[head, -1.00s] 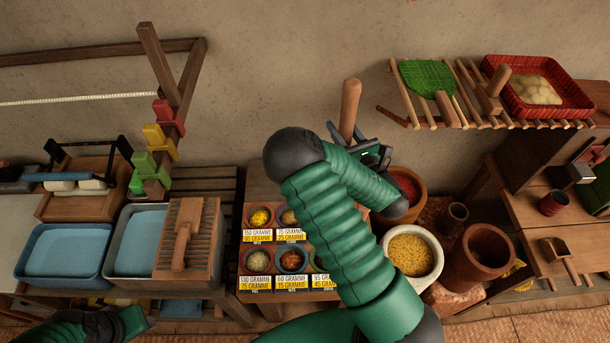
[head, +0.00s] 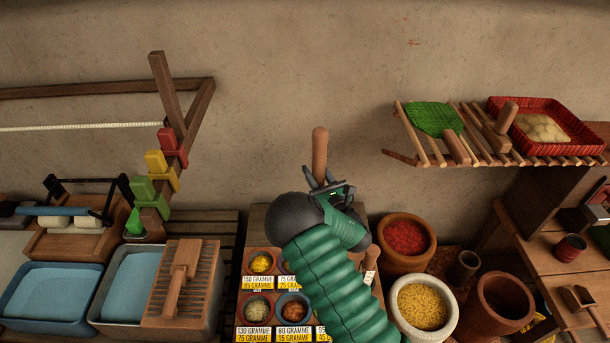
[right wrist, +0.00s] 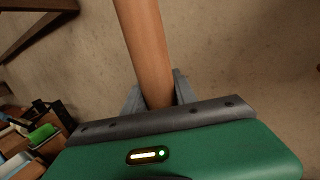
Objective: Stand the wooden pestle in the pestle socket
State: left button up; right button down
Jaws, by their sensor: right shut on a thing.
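My right gripper (head: 330,188) is shut on the wooden pestle (head: 319,155), which rises nearly upright above the jaws in the head view. The pestle also shows in the right wrist view (right wrist: 147,50), its shaft between the grey fingers (right wrist: 153,95). Its lower part is hidden by my gripper and arm. A small dark open-topped cylinder (head: 466,268) stands to the right, between the bowls and the bench; it may be the pestle socket, but I cannot tell for sure. The pestle is well apart from it. My left gripper is not in view.
A bowl of red stuff (head: 400,247), a pale bowl of yellow grain (head: 395,316) and a large clay pot (head: 480,312) stand near the small cylinder. A slatted shelf (head: 433,150) with a red basket (head: 583,122) juts from the wall. Labelled spice bowls (head: 257,308) lie beside my arm.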

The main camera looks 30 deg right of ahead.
jog(key=w+f+p, duration=0.1)
jog(key=w+f, duration=0.3)
jog(key=shift+w, duration=0.3)
jog(key=shift+a, duration=0.1)
jog(key=shift+f, duration=0.2)
jog(key=c, duration=1)
grip_release()
jog(key=shift+s+r, duration=0.1)
